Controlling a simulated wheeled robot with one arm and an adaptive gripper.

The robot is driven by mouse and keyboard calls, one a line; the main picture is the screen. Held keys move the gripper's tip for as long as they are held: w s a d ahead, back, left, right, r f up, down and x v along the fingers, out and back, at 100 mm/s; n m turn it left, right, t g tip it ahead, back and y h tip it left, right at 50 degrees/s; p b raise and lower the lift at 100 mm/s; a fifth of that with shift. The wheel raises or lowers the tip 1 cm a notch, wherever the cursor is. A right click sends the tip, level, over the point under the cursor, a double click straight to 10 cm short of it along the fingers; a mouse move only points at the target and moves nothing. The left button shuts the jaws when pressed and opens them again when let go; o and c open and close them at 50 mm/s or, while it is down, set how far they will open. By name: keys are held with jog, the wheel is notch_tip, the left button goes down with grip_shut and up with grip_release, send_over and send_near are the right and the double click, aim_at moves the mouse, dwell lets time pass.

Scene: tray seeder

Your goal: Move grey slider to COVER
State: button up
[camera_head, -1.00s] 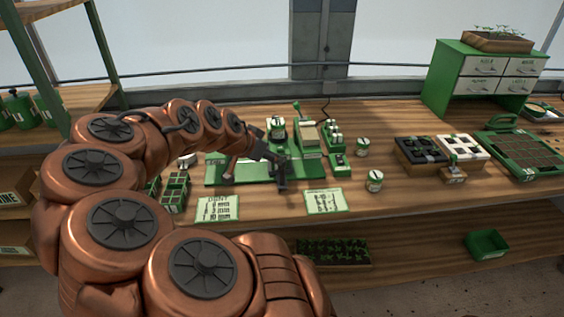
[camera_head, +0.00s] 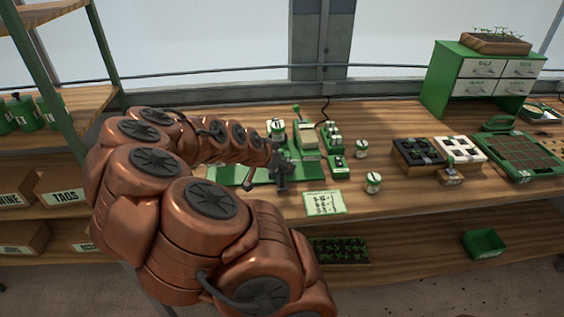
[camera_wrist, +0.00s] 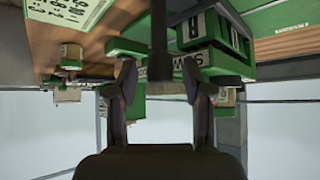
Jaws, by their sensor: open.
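The tray seeder is a green machine (camera_head: 307,145) with a lever at the middle of the bench, its long green base (camera_head: 228,174) partly behind my arm. My gripper (camera_head: 281,184) is at the front of this machine, low over the base. In the wrist view my gripper (camera_wrist: 160,72) has its two fingers apart. A dark grey bar (camera_wrist: 158,45) stands between them in the picture; I cannot tell whether it is the grey slider or whether a finger touches it. A green block with a white lettered label (camera_wrist: 189,66) is right behind it. No COVER mark is readable.
A green control box (camera_head: 332,138) and two small tins (camera_head: 373,183) (camera_head: 361,149) stand right of the machine. A printed card (camera_head: 324,203) lies at the front edge. Seed trays (camera_head: 418,153) and a green drawer cabinet (camera_head: 484,82) are further right. The bench between tins and trays is clear.

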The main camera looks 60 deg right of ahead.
jog(key=shift+c, duration=0.3)
grip_shut()
dwell(0.5)
